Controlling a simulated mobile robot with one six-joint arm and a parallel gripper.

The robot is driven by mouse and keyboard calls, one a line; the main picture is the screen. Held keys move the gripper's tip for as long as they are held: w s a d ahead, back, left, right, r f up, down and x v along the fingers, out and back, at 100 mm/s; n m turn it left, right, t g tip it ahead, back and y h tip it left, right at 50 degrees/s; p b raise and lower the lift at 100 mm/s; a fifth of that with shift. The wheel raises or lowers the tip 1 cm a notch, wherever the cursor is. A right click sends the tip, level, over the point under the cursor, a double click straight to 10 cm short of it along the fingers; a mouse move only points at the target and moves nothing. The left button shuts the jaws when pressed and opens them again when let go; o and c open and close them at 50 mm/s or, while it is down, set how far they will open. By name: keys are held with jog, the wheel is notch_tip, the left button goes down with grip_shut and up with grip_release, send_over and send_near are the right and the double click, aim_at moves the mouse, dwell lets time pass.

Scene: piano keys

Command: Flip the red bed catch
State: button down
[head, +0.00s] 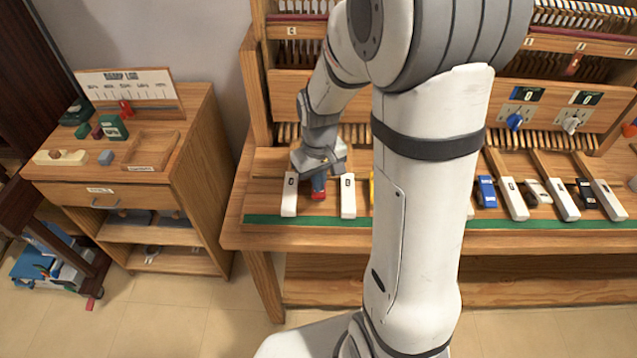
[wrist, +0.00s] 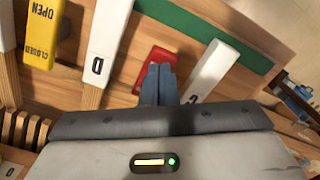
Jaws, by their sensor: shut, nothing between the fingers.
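The red bed catch (wrist: 152,63) lies on the wooden key bed between two white keys. In the wrist view part of it is hidden behind my fingers. In the head view its red end (head: 319,195) shows just below my fingers. My gripper (wrist: 158,72) is shut and empty, with its fingertips over the catch. I cannot tell whether they touch it. The white key marked D (wrist: 105,42) is to the left of the fingers in the wrist view, and another white key (wrist: 212,70) marked C is to the right.
A yellow catch (wrist: 42,32) marked OPEN and CLOSED sits beyond the D key. A green strip (head: 300,220) runs along the bench front. Blue (head: 487,191) and black (head: 586,193) pieces lie among keys at right. A wooden cabinet (head: 200,150) stands at left.

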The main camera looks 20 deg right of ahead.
jog(key=shift+f+b, duration=0.5)
jog(key=shift+f, duration=0.2)
jog(key=shift+r, duration=0.1)
jog(key=shift+r+p, duration=2.65)
jog(key=shift+r, duration=0.85)
jog(key=s+r+m+t, duration=0.2)
jog(key=s+r+t, duration=0.1)
jog(key=s+r, duration=0.9)
jog(key=shift+s+r, duration=0.3)
jog(key=shift+s, duration=0.85)
